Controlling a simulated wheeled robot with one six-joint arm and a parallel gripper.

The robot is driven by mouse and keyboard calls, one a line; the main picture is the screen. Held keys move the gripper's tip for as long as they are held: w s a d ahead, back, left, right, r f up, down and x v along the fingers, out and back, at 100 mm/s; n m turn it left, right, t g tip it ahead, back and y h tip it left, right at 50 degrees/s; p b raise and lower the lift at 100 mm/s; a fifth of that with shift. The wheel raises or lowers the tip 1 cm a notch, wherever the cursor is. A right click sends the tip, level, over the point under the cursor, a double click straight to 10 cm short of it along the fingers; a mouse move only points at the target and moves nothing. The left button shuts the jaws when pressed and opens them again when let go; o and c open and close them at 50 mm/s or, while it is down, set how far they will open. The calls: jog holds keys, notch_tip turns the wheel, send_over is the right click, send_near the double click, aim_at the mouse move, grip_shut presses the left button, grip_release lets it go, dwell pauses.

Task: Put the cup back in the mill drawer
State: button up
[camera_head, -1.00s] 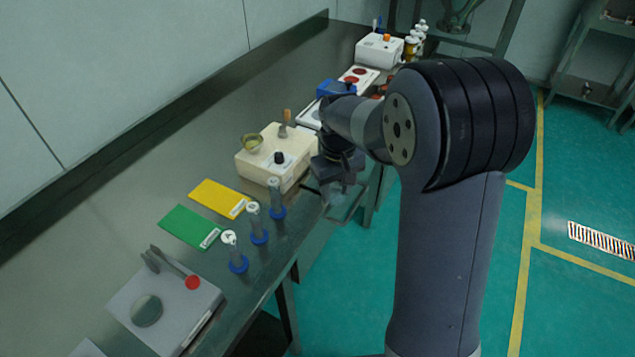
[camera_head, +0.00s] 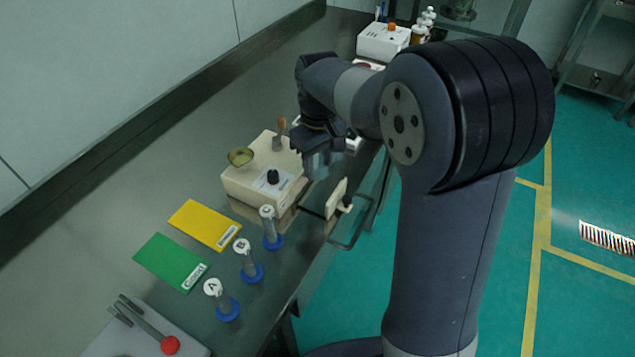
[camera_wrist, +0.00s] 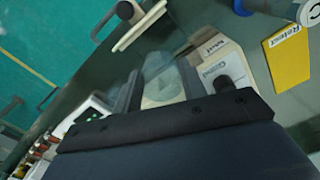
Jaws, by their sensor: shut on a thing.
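The mill (camera_head: 255,190) is a cream box with a black knob, standing on the bench; it also shows in the wrist view (camera_wrist: 232,62). Its drawer front (camera_head: 337,198), a cream plate with a black pull, stands out from the mill's right side, towards the bench edge. In the wrist view the drawer front (camera_wrist: 140,27) is at the top. My gripper (camera_head: 322,155) is shut on a clear cup (camera_wrist: 160,88), seen between the two dark fingers. It holds the cup close to the mill's right side, above and behind the drawer front. The drawer's inside is hard to make out.
Tubes with blue bases (camera_head: 251,272) stand along the bench's front edge. Yellow (camera_head: 204,224) and green (camera_head: 172,262) cards lie left of them. A brass bowl (camera_head: 240,156) and a wooden-handled brush (camera_head: 280,132) are on the mill. A rail (camera_head: 352,243) runs along the bench edge.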

aim_at(319, 197)
notch_tip(319, 197, down, 8)
jog(key=shift+s+f, duration=0.1)
dwell(0.4)
jog(key=o, duration=1.1)
jog(key=shift+f, duration=0.1)
jog(key=shift+o, duration=0.2)
notch_tip(319, 197, up, 12)
jog(key=shift+r, duration=0.2)
